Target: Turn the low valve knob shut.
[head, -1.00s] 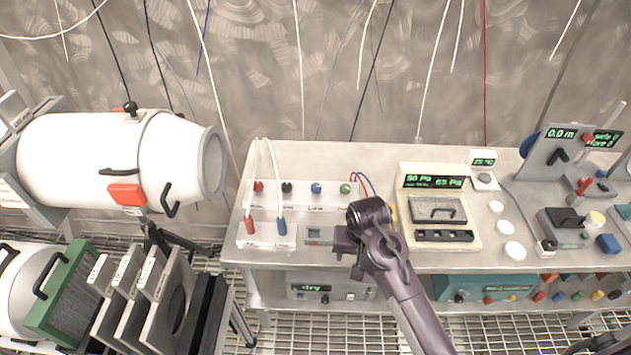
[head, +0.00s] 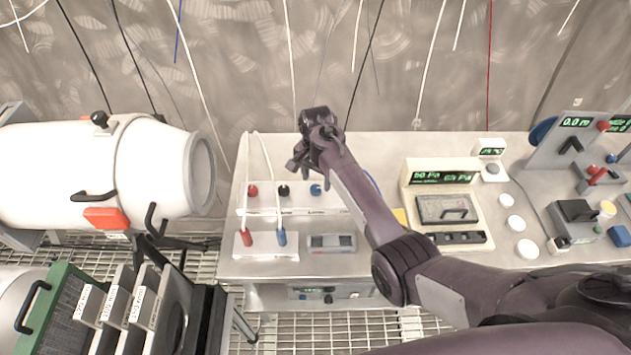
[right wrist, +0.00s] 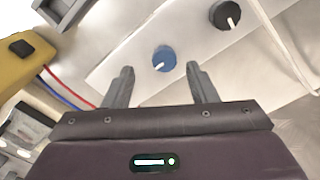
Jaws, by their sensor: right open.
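A white valve panel (head: 300,203) on the bench bears a red knob (head: 252,190), a black knob (head: 284,191) and a blue knob (head: 316,190). Their labels are too small to read, so I cannot tell which is the low one. My right gripper (head: 303,160) is above the panel, open and empty. In the right wrist view, the blue knob (right wrist: 164,59) lies just beyond and between the open fingertips (right wrist: 159,72), its white mark pointing lower left. The black knob (right wrist: 225,14) is farther right. My left gripper is not in view.
A white box (head: 265,246) with red and blue plugs and white cables stands in front of the panel. A grey meter (head: 332,243) is beside it. A cream gauge unit (head: 442,205) is to the right. A white cylinder (head: 100,175) is at left. Cables hang behind.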

